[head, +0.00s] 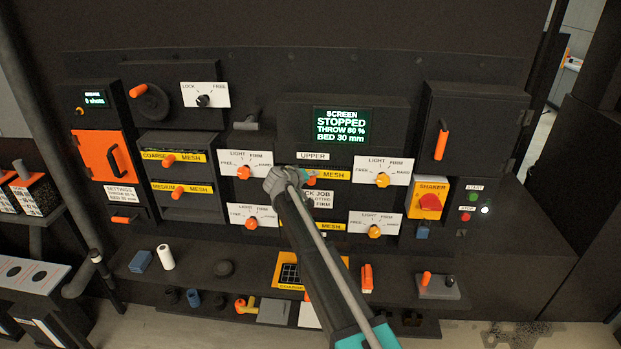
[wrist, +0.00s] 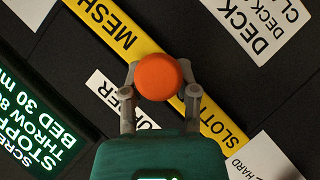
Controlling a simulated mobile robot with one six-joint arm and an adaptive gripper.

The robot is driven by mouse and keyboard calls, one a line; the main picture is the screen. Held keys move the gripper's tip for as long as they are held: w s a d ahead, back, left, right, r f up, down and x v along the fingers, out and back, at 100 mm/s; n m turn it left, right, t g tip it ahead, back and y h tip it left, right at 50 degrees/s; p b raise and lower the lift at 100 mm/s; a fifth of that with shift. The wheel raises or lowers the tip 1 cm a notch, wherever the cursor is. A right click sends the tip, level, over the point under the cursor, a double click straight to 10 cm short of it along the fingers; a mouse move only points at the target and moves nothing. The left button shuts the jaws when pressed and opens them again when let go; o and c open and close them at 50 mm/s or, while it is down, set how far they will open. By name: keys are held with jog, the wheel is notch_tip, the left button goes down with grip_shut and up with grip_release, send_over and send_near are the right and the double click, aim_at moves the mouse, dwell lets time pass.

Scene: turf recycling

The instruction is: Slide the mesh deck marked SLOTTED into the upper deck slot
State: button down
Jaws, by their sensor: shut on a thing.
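The SLOTTED mesh deck shows its yellow front strip (wrist: 217,124) in the wrist view, with a round orange knob (wrist: 156,77). My gripper (wrist: 158,80) is shut on that knob, one finger on each side. In the head view the yellow strip (head: 334,175) lies just below the UPPER label (head: 312,156), at the upper deck slot. My gripper (head: 287,180) and arm cover its left part. The deck's body is hidden, and I cannot tell how deep it sits. A lower yellow MESH strip (head: 328,227) is partly behind my arm.
LIGHT/FIRM dials (head: 382,179) flank the slots. A rack (head: 180,140) at left holds COARSE and MEDIUM mesh decks. A yellow-framed mesh piece (head: 285,257) and small items lie on the ledge below. The screen (head: 341,126) reads STOPPED. The red-and-yellow SHAKER switch (head: 430,202) is at right.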

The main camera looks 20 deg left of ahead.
jog(key=shift+w, duration=0.1)
jog(key=shift+c, duration=1.5)
grip_release()
jog(key=shift+s, duration=0.2)
jog(key=s+d, duration=0.2)
jog(key=s, duration=0.8)
jog(key=shift+d, duration=0.25)
jog(key=shift+f, duration=0.1)
